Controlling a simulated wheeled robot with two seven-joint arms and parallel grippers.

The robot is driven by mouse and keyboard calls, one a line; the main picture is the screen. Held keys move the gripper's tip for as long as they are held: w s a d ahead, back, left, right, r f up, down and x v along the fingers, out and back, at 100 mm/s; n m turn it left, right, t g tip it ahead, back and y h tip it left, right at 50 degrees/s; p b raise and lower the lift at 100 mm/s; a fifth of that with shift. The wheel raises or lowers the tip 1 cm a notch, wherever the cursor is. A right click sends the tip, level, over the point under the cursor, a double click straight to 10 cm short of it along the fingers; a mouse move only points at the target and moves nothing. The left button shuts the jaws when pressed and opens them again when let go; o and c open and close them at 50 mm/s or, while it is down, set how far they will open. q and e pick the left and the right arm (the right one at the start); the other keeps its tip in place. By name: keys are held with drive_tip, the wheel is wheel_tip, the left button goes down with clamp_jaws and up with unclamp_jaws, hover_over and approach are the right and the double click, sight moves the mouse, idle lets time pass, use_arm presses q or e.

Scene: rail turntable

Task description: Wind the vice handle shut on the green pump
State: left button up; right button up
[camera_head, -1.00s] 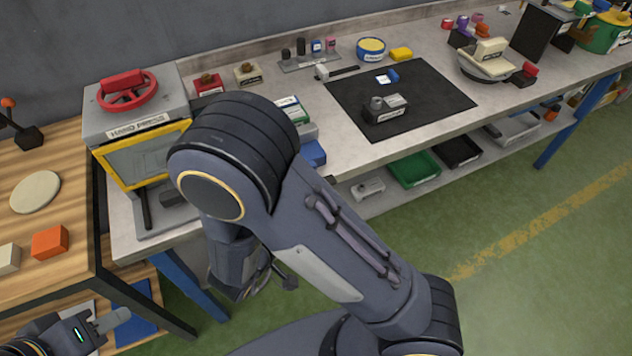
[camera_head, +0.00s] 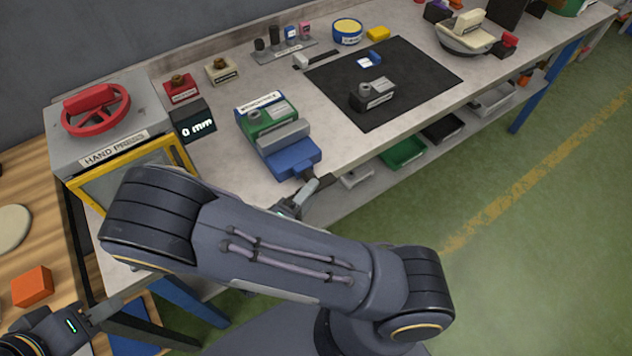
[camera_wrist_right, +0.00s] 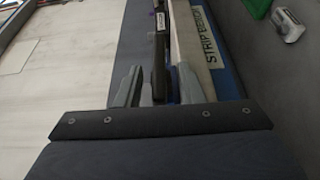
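The vice (camera_head: 290,160) is blue with grey jaws and sits at the front edge of the bench. My left gripper (camera_head: 98,314) is low at the left, away from the vice.
A hand press (camera_head: 100,125) with a red wheel is at the left. A black mat (camera_head: 420,75) holds a grey block (camera_head: 372,94). Trays, one green (camera_head: 403,152), sit on the shelf below.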

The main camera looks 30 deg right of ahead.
sight(326, 174)
drive_tip(key=shift+x, duration=1.55)
clamp_jaws()
drive_tip(key=shift+p, duration=0.3)
